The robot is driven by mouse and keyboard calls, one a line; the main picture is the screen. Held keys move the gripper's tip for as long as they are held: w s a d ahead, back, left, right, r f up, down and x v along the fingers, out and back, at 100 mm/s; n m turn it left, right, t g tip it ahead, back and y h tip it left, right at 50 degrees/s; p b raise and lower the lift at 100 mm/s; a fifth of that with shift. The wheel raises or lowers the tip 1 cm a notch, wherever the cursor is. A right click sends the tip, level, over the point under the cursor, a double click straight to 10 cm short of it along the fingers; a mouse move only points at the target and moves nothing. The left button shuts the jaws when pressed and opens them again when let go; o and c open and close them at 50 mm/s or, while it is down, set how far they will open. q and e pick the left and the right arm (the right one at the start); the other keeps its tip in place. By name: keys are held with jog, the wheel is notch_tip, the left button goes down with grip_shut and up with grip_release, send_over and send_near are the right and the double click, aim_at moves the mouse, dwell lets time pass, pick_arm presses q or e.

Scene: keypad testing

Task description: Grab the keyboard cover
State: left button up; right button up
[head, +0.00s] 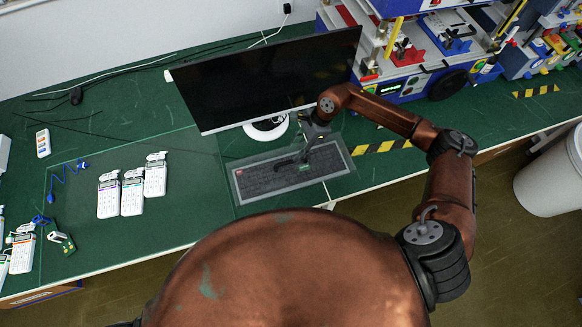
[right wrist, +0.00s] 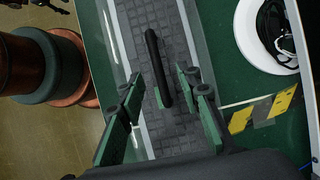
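The keyboard cover (head: 272,162) is a clear panel with a black bar handle, lying over the grey keyboard (head: 262,185) at the table's front edge. In the right wrist view the black handle (right wrist: 153,50) stands out above the keys. My right gripper (head: 310,140) is above the cover, close to the handle. In the right wrist view its green-padded fingers (right wrist: 161,84) are spread apart, with the handle's near end showing between them. Whether they touch the handle cannot be told. My left gripper is not in view.
A black monitor (head: 270,80) on a white round base (head: 266,128) stands just behind the keyboard. White handheld keypads (head: 132,193) lie to the left. Blue test equipment (head: 430,45) is at the back right. Yellow-black tape (head: 380,147) marks the table right of the keyboard.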

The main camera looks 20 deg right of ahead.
aim_at(291, 161)
jog(key=shift+s+d+p+x, duration=0.15)
jog(key=shift+p+x, duration=0.2)
jog(key=shift+x, duration=1.55)
jog(key=shift+s+d+p+x, duration=0.15)
jog(key=shift+p+x, duration=0.15)
jog(key=shift+x, duration=1.65)
jog(key=shift+f, duration=0.15)
jog(key=shift+c, duration=0.7)
grip_shut()
jog(key=shift+w, duration=0.1)
